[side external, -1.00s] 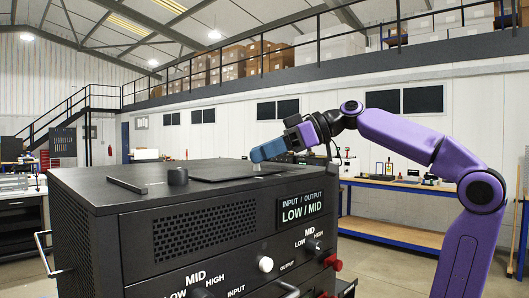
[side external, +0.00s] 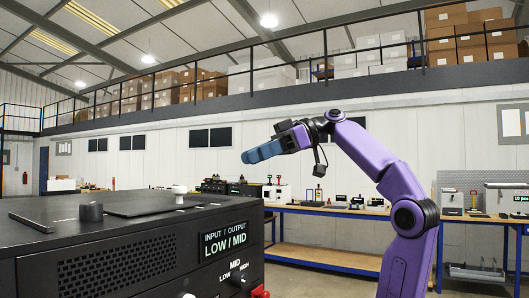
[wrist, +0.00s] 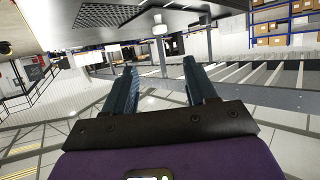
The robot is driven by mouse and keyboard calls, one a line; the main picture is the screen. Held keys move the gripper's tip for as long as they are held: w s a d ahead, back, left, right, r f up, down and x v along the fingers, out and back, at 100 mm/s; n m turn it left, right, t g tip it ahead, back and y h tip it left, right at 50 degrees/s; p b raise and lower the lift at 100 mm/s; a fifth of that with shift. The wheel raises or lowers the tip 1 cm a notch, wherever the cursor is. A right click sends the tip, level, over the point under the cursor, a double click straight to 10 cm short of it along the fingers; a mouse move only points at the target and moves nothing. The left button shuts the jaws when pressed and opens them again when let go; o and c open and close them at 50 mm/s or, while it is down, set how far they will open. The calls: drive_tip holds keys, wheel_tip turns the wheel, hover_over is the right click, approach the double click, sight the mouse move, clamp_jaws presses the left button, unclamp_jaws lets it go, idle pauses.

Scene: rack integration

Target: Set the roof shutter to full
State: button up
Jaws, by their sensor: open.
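The black cabinet (side external: 120,255) fills the lower left of the side external view. On its roof lies a thin dark plate (side external: 135,202), which looks like the shutter, with a small white knob (side external: 180,194) at its right end. The white knob (wrist: 160,27) also shows at the top of the wrist view, beyond the fingertips, near a mesh panel (wrist: 108,14). My gripper (side external: 247,156) is in the air, above and to the right of the white knob in the picture. Its fingers (wrist: 159,68) are apart, with nothing between them. The shutter's set position cannot be read.
The front display (side external: 225,240) reads INPUT / OUTPUT LOW / MID, above a selector knob (side external: 239,281). Workbenches (side external: 320,216) stand behind. The air around my gripper is clear.

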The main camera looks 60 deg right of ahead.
drive_tip(key=shift+v, duration=0.95)
